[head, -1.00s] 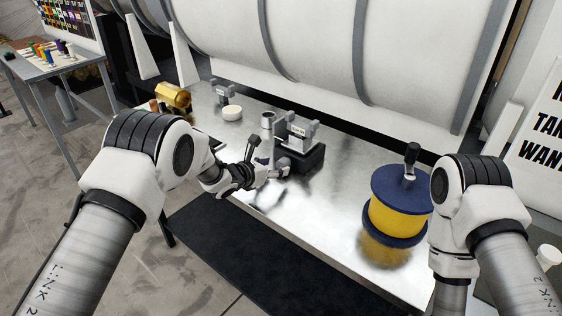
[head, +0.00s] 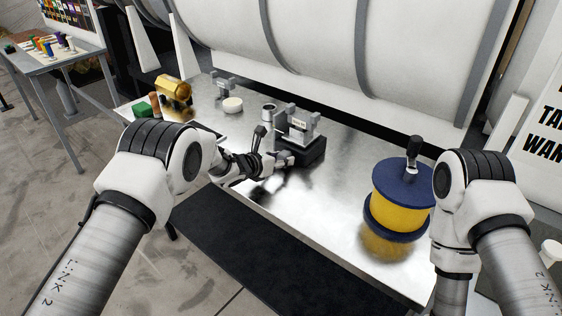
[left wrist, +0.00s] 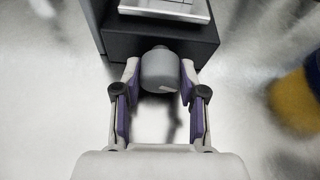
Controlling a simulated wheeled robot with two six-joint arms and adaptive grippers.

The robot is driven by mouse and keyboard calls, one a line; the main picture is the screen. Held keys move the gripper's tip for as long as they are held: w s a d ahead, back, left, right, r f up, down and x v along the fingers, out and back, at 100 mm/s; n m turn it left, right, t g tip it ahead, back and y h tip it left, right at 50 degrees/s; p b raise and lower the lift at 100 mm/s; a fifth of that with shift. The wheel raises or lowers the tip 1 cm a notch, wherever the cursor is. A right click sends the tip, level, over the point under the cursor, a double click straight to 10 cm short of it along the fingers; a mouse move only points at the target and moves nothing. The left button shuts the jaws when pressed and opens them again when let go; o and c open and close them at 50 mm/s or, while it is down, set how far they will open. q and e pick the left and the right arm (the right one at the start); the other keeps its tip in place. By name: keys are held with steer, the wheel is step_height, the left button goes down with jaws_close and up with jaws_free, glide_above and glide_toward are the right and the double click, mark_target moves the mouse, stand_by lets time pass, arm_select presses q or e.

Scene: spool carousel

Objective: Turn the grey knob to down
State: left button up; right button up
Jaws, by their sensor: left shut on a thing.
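The grey knob (left wrist: 160,70) sticks out from the front of a dark box (left wrist: 212,42) in the left wrist view. A short pale mark shows low on the knob, slanting a little to the right. My left gripper (left wrist: 160,84) has its purple-padded fingers on both sides of the knob and is shut on it. In the head view, my left gripper (head: 282,163) is at the front of the dark box (head: 303,153), and the knob is hidden or too small to tell there. My right gripper is out of view.
A blue and yellow spool (head: 402,198) with a crank handle stands at the right of the metal table (head: 335,200). A white round piece (head: 232,104), a grey cup (head: 268,112) and a gold part (head: 172,88) stand behind and left. The table between box and spool is clear.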

arm_select(q)
steer(key=o, duration=1.1)
steer(key=shift+w+d, duration=0.1)
steer(key=shift+o, duration=0.2)
steer(key=v, duration=1.2)
steer(key=shift+w, duration=0.1)
